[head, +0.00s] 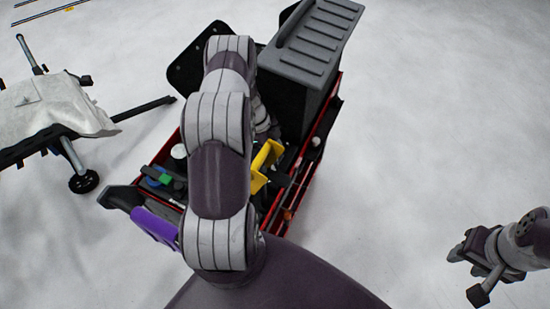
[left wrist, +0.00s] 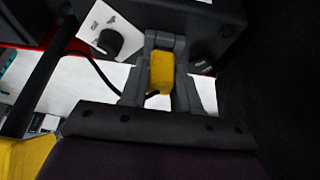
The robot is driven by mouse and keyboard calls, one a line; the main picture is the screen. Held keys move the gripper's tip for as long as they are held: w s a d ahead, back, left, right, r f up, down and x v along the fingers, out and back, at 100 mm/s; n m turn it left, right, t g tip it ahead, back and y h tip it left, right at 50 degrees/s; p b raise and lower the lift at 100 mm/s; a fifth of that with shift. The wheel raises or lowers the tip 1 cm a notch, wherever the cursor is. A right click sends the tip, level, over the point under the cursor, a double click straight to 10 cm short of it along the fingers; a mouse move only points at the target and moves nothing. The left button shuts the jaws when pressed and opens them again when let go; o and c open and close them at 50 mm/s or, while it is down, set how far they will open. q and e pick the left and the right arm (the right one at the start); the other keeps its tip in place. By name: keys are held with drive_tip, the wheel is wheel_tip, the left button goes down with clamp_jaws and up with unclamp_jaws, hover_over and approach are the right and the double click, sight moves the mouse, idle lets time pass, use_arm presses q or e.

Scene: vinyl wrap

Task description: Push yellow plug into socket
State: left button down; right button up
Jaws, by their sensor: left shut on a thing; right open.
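The yellow plug (left wrist: 161,72) sits between the fingers of my left gripper (left wrist: 160,85) in the left wrist view. The gripper is shut on it, in front of a dark panel (left wrist: 165,15). The socket is not clearly visible; the plug and fingers cover that part of the panel, so I cannot tell whether the plug is in it. In the head view my left arm hides its gripper and the plug. My right gripper (head: 466,276) is open and empty over the floor at the lower right.
A black knob (left wrist: 110,42) on a white plate is left of the plug; another dark knob (left wrist: 203,56) is right. The red cart (head: 300,190) holds a grey box (head: 305,60) and a yellow object (head: 262,166). A purple object (head: 153,228) hangs at its left. Right floor is clear.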

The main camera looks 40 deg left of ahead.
use_arm(q)
drive_tip(key=shift+f, duration=0.25)
idle(0.6)
idle(0.3)
drive_tip(key=c, duration=0.7)
unclamp_jaws()
drive_tip(key=shift+c, duration=0.2)
